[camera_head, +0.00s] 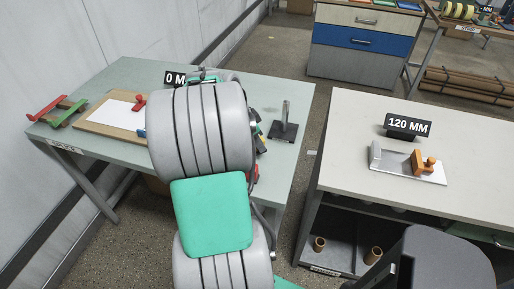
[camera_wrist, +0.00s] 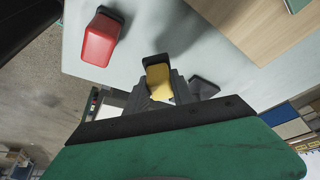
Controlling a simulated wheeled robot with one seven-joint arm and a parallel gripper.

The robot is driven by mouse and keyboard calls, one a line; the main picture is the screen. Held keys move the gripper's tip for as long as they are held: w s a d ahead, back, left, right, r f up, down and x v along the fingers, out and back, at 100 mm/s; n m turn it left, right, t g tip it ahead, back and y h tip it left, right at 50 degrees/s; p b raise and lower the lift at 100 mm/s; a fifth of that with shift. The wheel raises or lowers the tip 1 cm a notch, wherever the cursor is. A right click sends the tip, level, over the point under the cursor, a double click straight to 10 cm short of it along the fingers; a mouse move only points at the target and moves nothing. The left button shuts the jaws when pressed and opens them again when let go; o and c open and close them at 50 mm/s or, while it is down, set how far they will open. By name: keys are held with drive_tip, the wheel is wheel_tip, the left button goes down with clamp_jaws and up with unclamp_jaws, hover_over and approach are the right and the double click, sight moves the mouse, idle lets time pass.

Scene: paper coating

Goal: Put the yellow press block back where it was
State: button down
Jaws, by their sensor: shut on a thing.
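In the wrist view the yellow press block (camera_wrist: 159,77) with a dark end sits between the fingers of my gripper (camera_wrist: 162,92). The gripper is shut on it. The block appears held over the pale table top (camera_wrist: 140,45), with a dark shadow beside it; whether it touches the table I cannot tell. A red block (camera_wrist: 100,40) with a dark end stands apart, left of the yellow one. In the head view my arm hides the gripper and the yellow block.
In the head view a board with white paper (camera_head: 112,109) and a red and green rack (camera_head: 60,110) lie on the left table (camera_head: 235,165). A black stand with a post (camera_head: 284,130) is near its right edge. The right table (camera_head: 352,120) bears a 120 MM sign (camera_head: 407,126).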

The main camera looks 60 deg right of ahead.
drive_tip(key=shift+d+f, duration=0.2)
drive_tip(key=shift+f, duration=1.7)
drive_tip(key=c, duration=1.1)
unclamp_jaws()
drive_tip(key=shift+r, duration=0.1)
drive_tip(key=v, duration=1.2)
drive_tip(key=w+a+n+t, duration=0.3)
drive_tip(key=w+a+n, duration=0.7)
drive_tip(key=a, duration=0.4)
drive_tip(key=a+f+n+t+y, duration=0.1)
drive_tip(key=a+n, duration=0.4)
drive_tip(key=a, duration=0.3)
drive_tip(key=a+n+t+y, duration=0.1)
drive_tip(key=a+n, duration=0.4)
drive_tip(key=a, duration=0.4)
drive_tip(key=a+f+n+t+y, duration=0.1)
drive_tip(key=a+n, duration=0.4)
drive_tip(key=a, duration=0.3)
drive_tip(key=shift+s+a+f+y, duration=0.15)
drive_tip(key=shift+a+f+y, duration=0.15)
drive_tip(key=shift+a, duration=0.1)
